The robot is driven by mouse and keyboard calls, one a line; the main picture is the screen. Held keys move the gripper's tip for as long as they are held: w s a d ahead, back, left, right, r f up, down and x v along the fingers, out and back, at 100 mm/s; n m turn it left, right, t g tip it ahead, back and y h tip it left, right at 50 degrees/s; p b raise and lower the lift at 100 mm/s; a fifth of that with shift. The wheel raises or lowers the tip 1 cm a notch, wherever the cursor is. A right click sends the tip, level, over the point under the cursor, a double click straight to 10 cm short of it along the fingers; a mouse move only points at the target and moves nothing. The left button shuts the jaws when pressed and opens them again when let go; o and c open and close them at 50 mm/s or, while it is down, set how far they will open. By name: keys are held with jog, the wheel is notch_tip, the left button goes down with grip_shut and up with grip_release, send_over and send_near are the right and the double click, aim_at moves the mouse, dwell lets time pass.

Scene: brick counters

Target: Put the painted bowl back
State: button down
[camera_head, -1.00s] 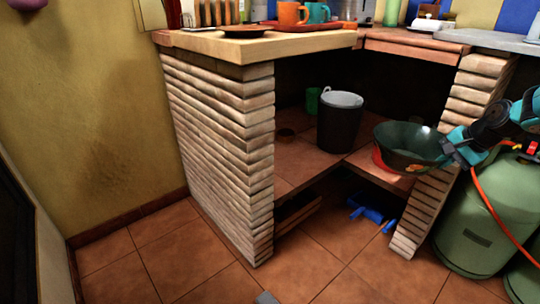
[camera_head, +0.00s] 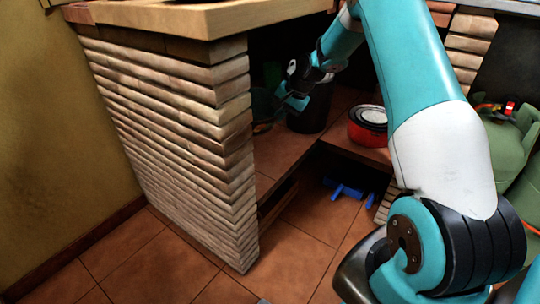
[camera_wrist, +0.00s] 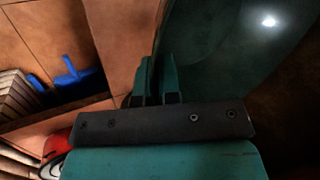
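The painted bowl is dark green. In the head view a small part of it (camera_head: 262,103) shows inside the lower shelf space, just behind the brick pillar's edge, which hides most of it. In the wrist view its glossy dark wall (camera_wrist: 225,45) fills the upper right. My gripper (camera_head: 284,104) reaches under the counter to the bowl's right side. In the wrist view the gripper's fingers (camera_wrist: 156,78) are close together with the bowl's rim between them. I cannot tell whether the bowl touches the tiled shelf (camera_head: 285,150).
A black bucket (camera_head: 308,115) stands close behind my gripper. A red pot (camera_head: 368,128) sits on the shelf to the right. The brick pillar (camera_head: 190,140) bounds the left, and the wooden counter (camera_head: 215,18) is overhead. Blue objects (camera_head: 346,190) lie below; green gas cylinders (camera_head: 508,145) stand right.

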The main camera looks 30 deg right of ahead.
notch_tip(320, 180, down, 14)
jog(key=b, duration=0.5)
jog(key=shift+a+f+b, duration=0.1)
jog(key=shift+a+b, duration=0.05)
jog(key=shift+b, duration=0.2)
jog(key=c, duration=1.3)
grip_release()
jog(key=p+v, duration=0.5)
jog(key=v, duration=0.7)
